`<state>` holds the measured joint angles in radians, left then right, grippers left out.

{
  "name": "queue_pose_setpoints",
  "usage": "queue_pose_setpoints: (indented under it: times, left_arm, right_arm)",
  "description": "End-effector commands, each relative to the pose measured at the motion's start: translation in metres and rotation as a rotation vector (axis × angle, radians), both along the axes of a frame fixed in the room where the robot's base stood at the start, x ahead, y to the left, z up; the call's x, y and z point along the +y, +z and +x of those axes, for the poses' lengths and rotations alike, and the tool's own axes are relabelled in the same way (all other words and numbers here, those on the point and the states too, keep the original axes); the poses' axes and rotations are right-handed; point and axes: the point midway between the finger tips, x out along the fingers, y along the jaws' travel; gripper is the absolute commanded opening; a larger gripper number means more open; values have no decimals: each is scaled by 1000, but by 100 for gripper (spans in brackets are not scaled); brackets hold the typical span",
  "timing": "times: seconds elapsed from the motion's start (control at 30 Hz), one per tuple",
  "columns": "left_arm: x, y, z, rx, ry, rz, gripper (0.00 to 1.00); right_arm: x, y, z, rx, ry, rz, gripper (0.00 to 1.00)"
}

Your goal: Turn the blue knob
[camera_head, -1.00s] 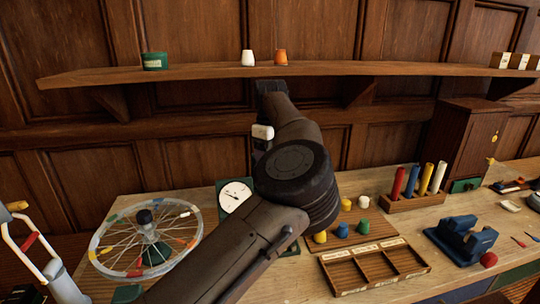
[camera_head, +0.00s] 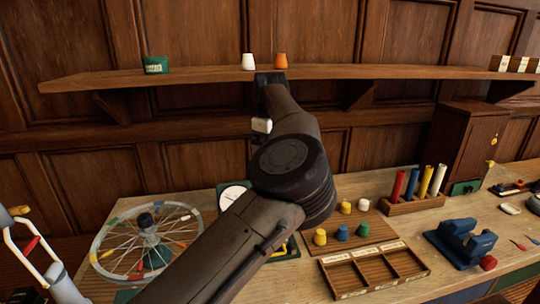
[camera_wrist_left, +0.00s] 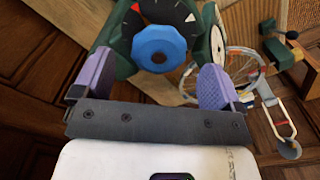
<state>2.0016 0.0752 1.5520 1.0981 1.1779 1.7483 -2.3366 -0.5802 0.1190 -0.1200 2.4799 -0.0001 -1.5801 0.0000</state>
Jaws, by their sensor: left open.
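The blue knob (camera_wrist_left: 160,47) shows in the left wrist view, on a dark green housing (camera_wrist_left: 119,45) with a dark dial marked in red and white behind it. My left gripper (camera_wrist_left: 157,73) is open, with one purple finger pad on each side of the picture below the knob. The pads look apart from the knob; the depth between them is hard to judge. In the head view my left arm crosses the middle and hides the knob and the gripper. Part of a green panel with a white gauge (camera_head: 231,196) shows beside the arm. My right gripper is not in view.
A spoked wheel (camera_head: 146,243) stands left of the arm. Right of it are small coloured cylinders on a board (camera_head: 378,231), a compartment tray (camera_head: 374,270), a rack of coloured tubes (camera_head: 414,203) and a blue punch-like tool (camera_head: 462,243). A shelf (camera_head: 200,75) runs above.

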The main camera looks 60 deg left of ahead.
Motion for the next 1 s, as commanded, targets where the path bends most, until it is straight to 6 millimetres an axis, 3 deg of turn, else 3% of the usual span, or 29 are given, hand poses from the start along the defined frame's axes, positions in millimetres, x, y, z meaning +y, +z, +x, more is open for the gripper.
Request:
queue_pose_setpoints:
  times: [0.03,0.2,0.5,0.7,1.0]
  left_arm:
    - [1,15,0,-2,-2,2,91]
    - [1,49,0,-2,-1,0,91]
    - [1,94,0,0,0,1,91]
    - [0,107,0,0,0,0,91]
    - [0,109,0,0,1,0,91]
  right_arm:
    - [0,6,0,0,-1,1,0]
    - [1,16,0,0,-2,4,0]
    - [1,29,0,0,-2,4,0]
    - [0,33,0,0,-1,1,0]
    - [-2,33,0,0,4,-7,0]
